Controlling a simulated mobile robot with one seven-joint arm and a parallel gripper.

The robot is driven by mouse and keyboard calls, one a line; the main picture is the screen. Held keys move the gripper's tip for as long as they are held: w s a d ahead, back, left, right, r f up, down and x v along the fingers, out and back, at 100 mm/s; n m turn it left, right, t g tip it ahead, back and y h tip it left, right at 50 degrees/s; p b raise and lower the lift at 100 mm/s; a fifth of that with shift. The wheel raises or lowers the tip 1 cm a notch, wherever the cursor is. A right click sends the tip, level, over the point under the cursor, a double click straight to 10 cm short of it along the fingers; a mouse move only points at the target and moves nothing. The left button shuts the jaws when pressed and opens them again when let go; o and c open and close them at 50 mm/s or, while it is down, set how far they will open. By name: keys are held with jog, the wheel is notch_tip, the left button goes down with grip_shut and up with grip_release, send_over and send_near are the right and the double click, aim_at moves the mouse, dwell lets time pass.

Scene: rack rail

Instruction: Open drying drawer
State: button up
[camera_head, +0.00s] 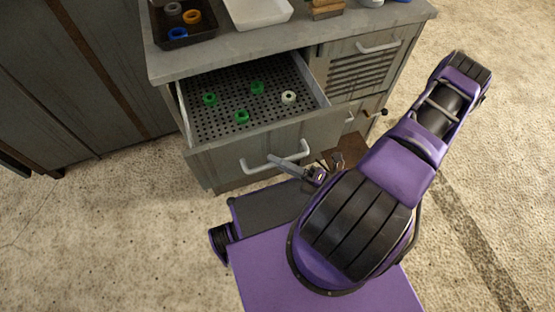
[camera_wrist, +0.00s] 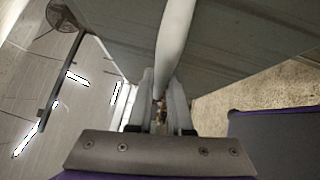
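The drying drawer (camera_head: 215,128) is pulled out of the grey cabinet in the head view. Its perforated floor holds green rings (camera_head: 257,88) and a white ring (camera_head: 289,97). A pale bar handle (camera_head: 257,166) crosses its front. The fingertips' far side is partly hidden.
The cabinet top (camera_head: 300,32) carries a dark tray (camera_head: 185,35) with coloured rings, a white tray (camera_head: 258,12) and a wooden block (camera_head: 327,9). A louvred door (camera_head: 362,72) with a handle is right of the drawer. Bare floor (camera_head: 110,225) lies at the left.

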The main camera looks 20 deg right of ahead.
jog(key=o, duration=0.4)
jog(key=b+v, duration=0.1)
jog(key=v, duration=1.6)
jog(key=shift+s+d+b, duration=0.15)
jog(key=shift+s+b, duration=0.05)
jog(key=shift+b, duration=0.15)
